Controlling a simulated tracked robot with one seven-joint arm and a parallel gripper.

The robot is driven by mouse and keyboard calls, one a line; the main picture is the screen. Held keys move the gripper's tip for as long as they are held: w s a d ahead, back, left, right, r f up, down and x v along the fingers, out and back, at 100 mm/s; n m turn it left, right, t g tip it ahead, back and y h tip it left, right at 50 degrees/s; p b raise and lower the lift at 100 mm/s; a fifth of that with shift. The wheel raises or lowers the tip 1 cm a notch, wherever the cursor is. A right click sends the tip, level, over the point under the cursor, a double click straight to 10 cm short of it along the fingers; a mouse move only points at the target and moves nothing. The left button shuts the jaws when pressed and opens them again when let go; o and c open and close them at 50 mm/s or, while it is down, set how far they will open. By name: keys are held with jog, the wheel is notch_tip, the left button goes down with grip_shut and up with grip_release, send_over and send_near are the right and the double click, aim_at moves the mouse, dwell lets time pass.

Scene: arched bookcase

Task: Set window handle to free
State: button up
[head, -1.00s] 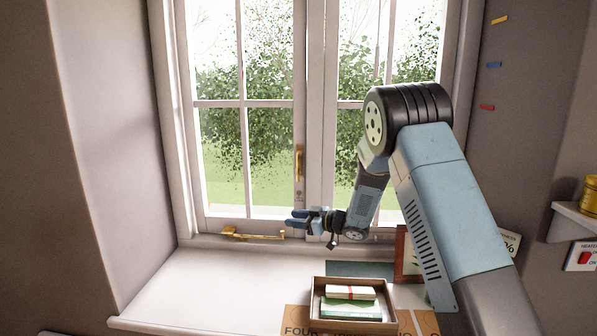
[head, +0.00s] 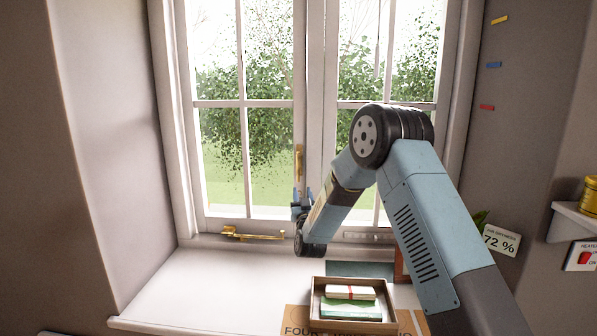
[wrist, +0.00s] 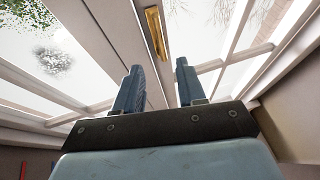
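The brass window handle (head: 299,163) sits upright on the middle stile of the closed window (head: 313,100). In the wrist view the handle (wrist: 156,32) shows beyond and between my fingertips, apart from them as far as I can see. My gripper (head: 299,205) is just below the handle in the head view, partly hidden by my own wrist. In the wrist view its two blue fingers (wrist: 157,80) are spread apart with nothing between them. A brass stay (head: 252,235) lies along the bottom of the left window frame.
A box (head: 315,300) with several bundled items stands on the sill (head: 205,285). A sign reading 72 % (head: 501,241) and a shelf (head: 575,212) with a yellow tin (head: 590,196) are at the right. The left part of the sill is clear.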

aim_at(299, 171)
jog(key=x, duration=1.3)
jog(key=shift+w+r, duration=0.15)
jog(key=shift+w, duration=0.2)
grip_shut()
